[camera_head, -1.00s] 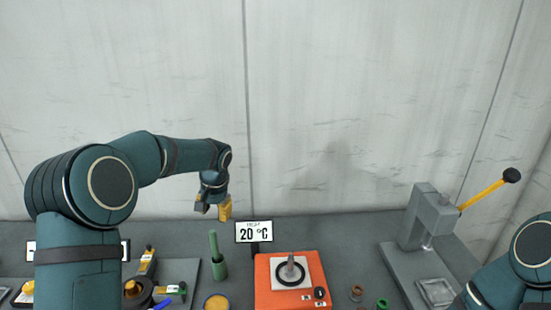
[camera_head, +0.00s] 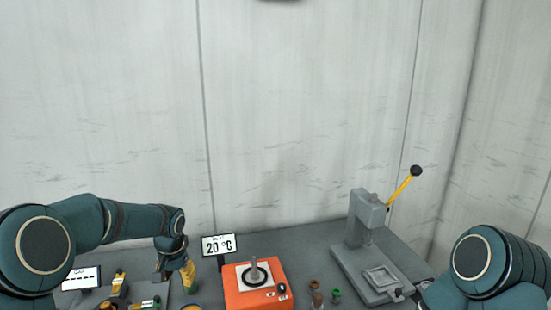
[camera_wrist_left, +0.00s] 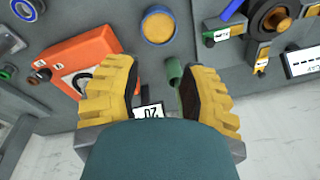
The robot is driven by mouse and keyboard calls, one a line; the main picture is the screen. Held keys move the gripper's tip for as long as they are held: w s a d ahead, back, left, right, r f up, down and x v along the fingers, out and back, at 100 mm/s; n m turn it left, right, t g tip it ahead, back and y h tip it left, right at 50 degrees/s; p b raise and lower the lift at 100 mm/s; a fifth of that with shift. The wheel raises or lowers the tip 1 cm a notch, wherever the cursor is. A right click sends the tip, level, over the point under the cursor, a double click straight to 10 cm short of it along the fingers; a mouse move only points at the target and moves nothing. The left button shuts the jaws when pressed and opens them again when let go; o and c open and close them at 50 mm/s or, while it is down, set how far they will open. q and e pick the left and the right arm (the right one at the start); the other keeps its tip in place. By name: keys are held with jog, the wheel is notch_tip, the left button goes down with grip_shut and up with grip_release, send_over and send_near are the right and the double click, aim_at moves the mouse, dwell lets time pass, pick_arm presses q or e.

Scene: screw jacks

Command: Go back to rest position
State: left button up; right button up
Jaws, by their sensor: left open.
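My left gripper (camera_head: 177,277) hangs above the left part of the bench in the head view, its yellow fingers pointing down. The left wrist view shows its two yellow ribbed fingers (camera_wrist_left: 155,88) apart with nothing held between them. Below them there lie the orange heater unit (camera_wrist_left: 90,60), a green post (camera_wrist_left: 174,72) and the temperature display (camera_wrist_left: 149,111), partly hidden by the gripper. My right arm (camera_head: 485,262) shows at the lower right of the head view; its gripper is out of the frame.
The orange heater (camera_head: 258,290) stands beside the display (camera_head: 218,246) reading 20 °C. A grey press (camera_head: 368,225) with a yellow lever stands at the right. Small brown and green parts (camera_head: 336,295) lie between them. Tools (camera_head: 118,284) lie at the left. A wall stands behind the bench.

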pick_arm(q)
jog(key=s+d+f+h, duration=0.1)
jog(key=s+d+f, duration=0.3)
jog(key=s+f, duration=0.1)
jog(key=s+d+f+n+h, duration=0.1)
jog(key=s+d+f+h, duration=0.1)
jog(key=s+d+f, duration=0.3)
jog(key=s+d+f+n+h, duration=0.1)
jog(key=s+d+f, duration=0.3)
jog(key=f, duration=0.4)
jog(key=shift+s+d+f+h, duration=0.25)
jog(key=shift+s+f+h, duration=0.05)
jog(key=shift+s+f, duration=0.1)
jog(key=s+d+f+n, duration=0.2)
jog(key=s+f, duration=0.1)
jog(key=s, duration=0.7)
notch_tip(320, 180, down, 11)
jog(key=b, duration=1)
jog(key=shift+s+d+t, duration=0.15)
jog(key=shift+d+t, duration=0.1)
jog(key=shift+t, duration=0.05)
pick_arm(e)
notch_tip(320, 180, down, 12)
jog(key=shift+w+a+r, duration=0.15)
jog(key=shift+w+a, duration=0.1)
jog(key=shift+w, duration=0.05)
pick_arm(q)
jog(key=shift+a, duration=0.1)
pick_arm(e)
jog(key=shift+a, duration=0.1)
